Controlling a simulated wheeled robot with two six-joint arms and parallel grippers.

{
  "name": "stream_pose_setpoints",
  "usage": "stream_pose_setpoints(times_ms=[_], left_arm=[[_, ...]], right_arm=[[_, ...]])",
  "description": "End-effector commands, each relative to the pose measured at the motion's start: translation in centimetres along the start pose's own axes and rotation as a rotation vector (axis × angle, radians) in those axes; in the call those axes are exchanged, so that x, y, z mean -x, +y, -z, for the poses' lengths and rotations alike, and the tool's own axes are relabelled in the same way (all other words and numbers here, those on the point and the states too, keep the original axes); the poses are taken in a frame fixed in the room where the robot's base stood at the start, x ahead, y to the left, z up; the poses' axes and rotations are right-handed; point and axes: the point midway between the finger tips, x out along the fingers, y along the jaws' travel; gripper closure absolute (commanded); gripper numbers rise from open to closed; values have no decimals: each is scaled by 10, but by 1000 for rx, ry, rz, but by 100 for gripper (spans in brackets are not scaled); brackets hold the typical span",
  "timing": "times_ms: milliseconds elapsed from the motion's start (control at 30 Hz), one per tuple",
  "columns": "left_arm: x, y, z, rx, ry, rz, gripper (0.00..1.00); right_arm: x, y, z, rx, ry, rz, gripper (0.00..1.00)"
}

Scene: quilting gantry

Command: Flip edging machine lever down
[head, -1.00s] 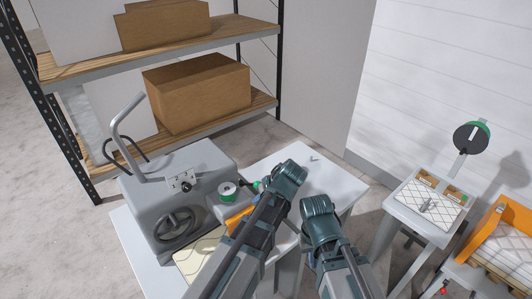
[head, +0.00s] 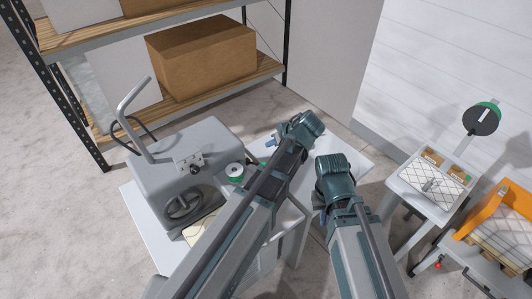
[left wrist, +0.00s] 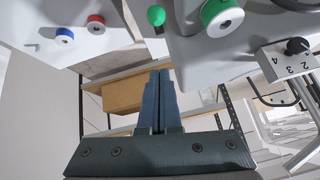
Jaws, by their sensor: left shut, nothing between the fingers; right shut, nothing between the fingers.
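The grey edging machine (head: 175,160) stands on a table at the left in the head view, with a handwheel (head: 184,203) and a bent grey bar (head: 128,108). A short lever with a green ball knob (left wrist: 156,16) shows at the top of the left wrist view, beside a green spool (left wrist: 222,18). My left gripper (head: 271,141) is shut and empty, right of the machine. In the left wrist view its fingers (left wrist: 158,78) point towards the knob, apart from it. My right gripper (head: 323,214) is mostly hidden behind its arm; the visible part is shut and empty.
A numbered dial plate (left wrist: 290,62) is on the machine. Red (left wrist: 96,24) and blue (left wrist: 64,36) spools are near the left gripper. A shelf with a cardboard box (head: 203,62) stands behind. A small table (head: 430,203) and an orange frame (head: 500,205) are at the right.

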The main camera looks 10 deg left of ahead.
Motion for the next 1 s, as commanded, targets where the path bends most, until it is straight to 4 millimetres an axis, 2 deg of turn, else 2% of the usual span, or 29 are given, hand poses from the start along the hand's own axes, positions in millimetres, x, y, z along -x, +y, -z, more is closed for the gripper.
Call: stream_pose_setpoints(times_ms=[267, 700, 833, 1000], left_arm=[[-27, 1, -3, 2, -1, 2, 100], [-106, 2, -4, 2, -1, 0, 100], [-108, 0, -26, -2, 0, -2, 100], [-109, 0, -39, -1, 0, 0, 100]], right_arm=[[-23, -2, 2, 11, 1, -1, 100], [-84, -7, 6, 35, 3, -4, 100], [-99, -8, 7, 33, 4, -4, 100], [-108, -9, 7, 32, 4, -4, 100]])
